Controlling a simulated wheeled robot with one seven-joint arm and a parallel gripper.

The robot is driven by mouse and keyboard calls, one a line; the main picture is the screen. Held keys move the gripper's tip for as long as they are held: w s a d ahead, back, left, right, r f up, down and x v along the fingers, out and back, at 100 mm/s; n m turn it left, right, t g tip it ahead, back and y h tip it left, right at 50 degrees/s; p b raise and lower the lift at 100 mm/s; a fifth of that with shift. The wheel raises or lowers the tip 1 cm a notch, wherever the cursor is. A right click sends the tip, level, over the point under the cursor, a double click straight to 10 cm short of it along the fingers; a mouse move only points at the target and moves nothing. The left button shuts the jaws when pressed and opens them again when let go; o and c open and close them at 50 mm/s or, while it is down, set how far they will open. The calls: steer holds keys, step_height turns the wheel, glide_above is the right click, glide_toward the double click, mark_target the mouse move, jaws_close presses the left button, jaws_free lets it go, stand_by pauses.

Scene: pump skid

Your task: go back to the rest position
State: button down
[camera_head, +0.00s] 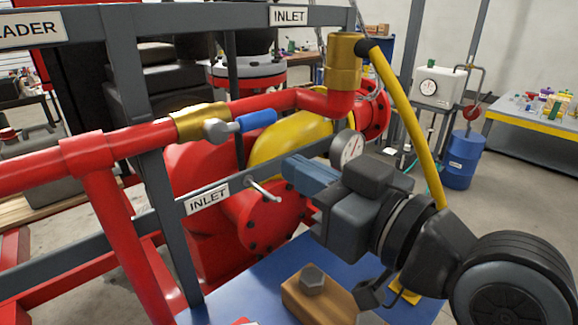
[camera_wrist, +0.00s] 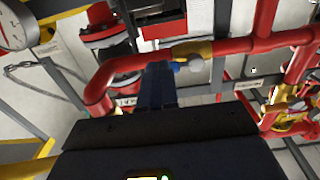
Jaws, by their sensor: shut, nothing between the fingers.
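My gripper (camera_head: 293,170) is in the middle of the head view, with its blue fingers together and pointing left. Nothing is between them. In the wrist view its fingers (camera_wrist: 157,80) reach up in front of the red pipework. My dark arm runs from the gripper to the lower right of the head view. The brass valve (camera_head: 200,122) with a blue handle (camera_head: 257,119) sits on the red pipe, up and to the left of the gripper. In the head view the gripper is apart from the handle. In the wrist view the fingertips overlap the valve area.
A grey frame with INLET signs (camera_head: 208,199) crosses behind the gripper. A pressure gauge (camera_head: 347,148) stands close behind it. A yellow hose (camera_head: 402,103) hangs behind my arm. Below is a blue surface (camera_head: 262,278) with a wooden block (camera_head: 318,297). Open floor shows at right.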

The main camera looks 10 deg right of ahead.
steer(key=shift+s+d, duration=0.25)
steer(key=shift+s, duration=0.15)
steer(key=s+d+f+m+t+h, duration=0.1)
steer(key=s+d+f+m+h, duration=0.3)
steer(key=f, duration=0.4)
steer(key=s+d+f+m+h, duration=0.3)
steer(key=s+d+f, duration=0.1)
steer(key=s+f, duration=0.4)
steer(key=s+d+f+h, duration=0.1)
steer(key=s+d+f, duration=0.1)
steer(key=s, duration=0.8)
steer(key=s+d+f+g+h, duration=0.1)
steer(key=s+d+f+h, duration=0.1)
steer(key=s, duration=0.9)
steer(key=shift+d+f, duration=0.65)
steer(key=shift+d, duration=0.6)
steer(key=shift+a, duration=0.1)
